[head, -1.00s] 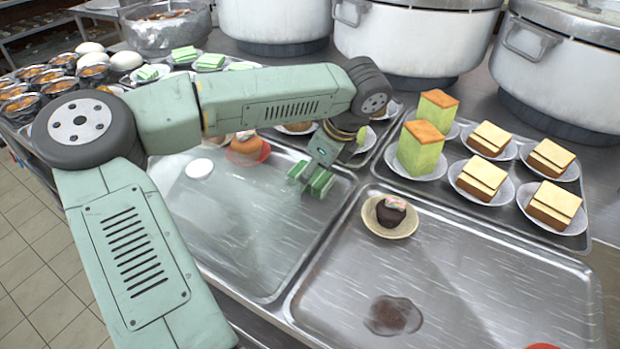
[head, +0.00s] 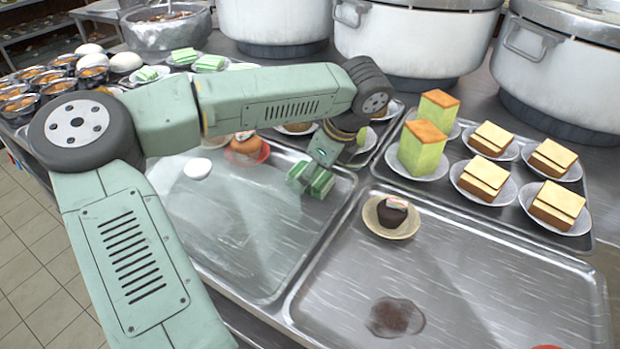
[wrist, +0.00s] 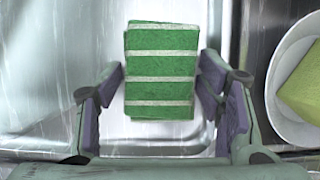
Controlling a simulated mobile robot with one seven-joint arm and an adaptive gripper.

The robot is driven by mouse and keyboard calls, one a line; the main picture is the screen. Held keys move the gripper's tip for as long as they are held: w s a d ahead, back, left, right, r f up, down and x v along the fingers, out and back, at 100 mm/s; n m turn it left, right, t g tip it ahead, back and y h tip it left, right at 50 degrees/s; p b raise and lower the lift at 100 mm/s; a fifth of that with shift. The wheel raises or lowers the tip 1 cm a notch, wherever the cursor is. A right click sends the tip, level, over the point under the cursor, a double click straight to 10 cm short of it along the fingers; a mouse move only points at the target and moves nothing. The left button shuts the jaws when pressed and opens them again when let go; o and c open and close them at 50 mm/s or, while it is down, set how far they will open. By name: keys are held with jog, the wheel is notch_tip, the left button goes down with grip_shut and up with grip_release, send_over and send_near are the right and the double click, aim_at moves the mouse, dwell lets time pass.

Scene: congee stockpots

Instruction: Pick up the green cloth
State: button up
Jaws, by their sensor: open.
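The green cloth (wrist: 160,72) with white stripes lies folded on the left metal tray. In the wrist view it sits upper middle, between and partly beyond the fingertips of my gripper (wrist: 161,80). The fingers are spread, one on each side, with gaps showing beside the cloth. In the head view the cloth (head: 320,184) shows just below my gripper (head: 312,172), near the tray's far right corner, and is partly covered. Contact between fingers and cloth cannot be made out.
The left tray (head: 225,275) also holds a white round item (head: 197,168) and a bun on a red plate (head: 262,153). The right tray (head: 470,290) has a dark cupcake (head: 391,215) and a wet patch. Plated cakes (head: 422,148) and big pots (head: 415,45) stand behind.

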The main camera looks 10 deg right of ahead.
jog(key=shift+c, duration=0.2)
jog(key=c, duration=0.9)
jog(key=shift+o, duration=0.2)
jog(key=shift+r, duration=0.1)
jog(key=shift+r+p, duration=0.45)
jog(key=shift+p, duration=0.55)
notch_tip(320, 180, up, 9)
jog(key=b, duration=0.2)
jog(key=shift+r+b, duration=0.2)
jog(key=shift+b, duration=0.2)
